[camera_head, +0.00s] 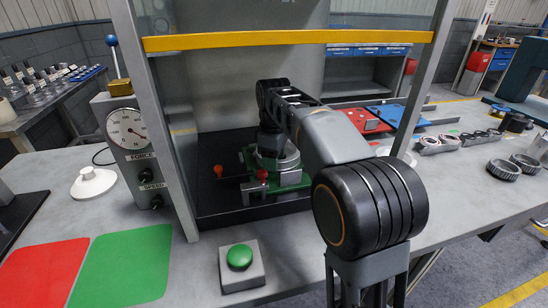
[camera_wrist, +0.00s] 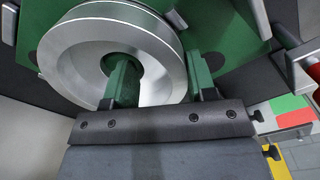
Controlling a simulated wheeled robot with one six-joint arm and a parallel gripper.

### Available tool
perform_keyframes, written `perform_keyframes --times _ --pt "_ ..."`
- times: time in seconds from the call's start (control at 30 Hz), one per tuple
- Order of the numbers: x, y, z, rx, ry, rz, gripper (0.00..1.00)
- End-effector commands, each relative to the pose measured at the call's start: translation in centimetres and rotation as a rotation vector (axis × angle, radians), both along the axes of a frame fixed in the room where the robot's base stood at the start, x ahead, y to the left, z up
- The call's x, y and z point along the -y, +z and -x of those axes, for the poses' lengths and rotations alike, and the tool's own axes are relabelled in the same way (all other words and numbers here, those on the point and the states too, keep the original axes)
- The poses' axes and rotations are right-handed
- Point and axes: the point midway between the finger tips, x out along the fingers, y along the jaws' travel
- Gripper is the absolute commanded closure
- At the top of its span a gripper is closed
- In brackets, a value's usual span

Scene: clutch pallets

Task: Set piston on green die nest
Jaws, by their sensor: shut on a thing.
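The piston (camera_wrist: 72,62) is a round silver metal ring with a central hole. My gripper (camera_wrist: 161,78) is shut on its wall, one green finger inside the hole and the other outside the rim. The green die nest (camera_wrist: 222,28) shows behind the piston in the wrist view. In the head view, the piston (camera_head: 287,163) is at the green die nest (camera_head: 291,181) inside the press frame. My arm partly covers both there. I cannot tell whether the piston rests fully on the nest or hangs slightly above it.
Red-knobbed clamp handles (camera_head: 262,175) stand close to the nest. A yellow bar (camera_head: 290,39) and grey posts frame the press opening. A green button box (camera_head: 241,262) and a gauge (camera_head: 127,128) are in front and left. Red and blue trays (camera_head: 398,114) lie to the right.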

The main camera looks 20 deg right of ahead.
Motion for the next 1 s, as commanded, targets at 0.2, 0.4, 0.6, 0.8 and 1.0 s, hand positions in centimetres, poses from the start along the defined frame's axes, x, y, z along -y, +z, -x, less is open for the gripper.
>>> perform_keyframes --times 0.2,0.4,0.6,0.8,1.0 --pt "0.01 0.07 -0.01 0.001 0.0 0.0 0.4" --pt "0.03 0.05 -0.01 0.001 -0.001 0.0 0.21" --pt "0.01 -0.11 0.02 -0.002 0.0 0.0 0.19" --pt "-0.01 -0.07 0.01 -0.002 0.0 0.0 0.19" --pt "-0.01 0.06 0.0 -0.001 0.0 -0.001 0.19"
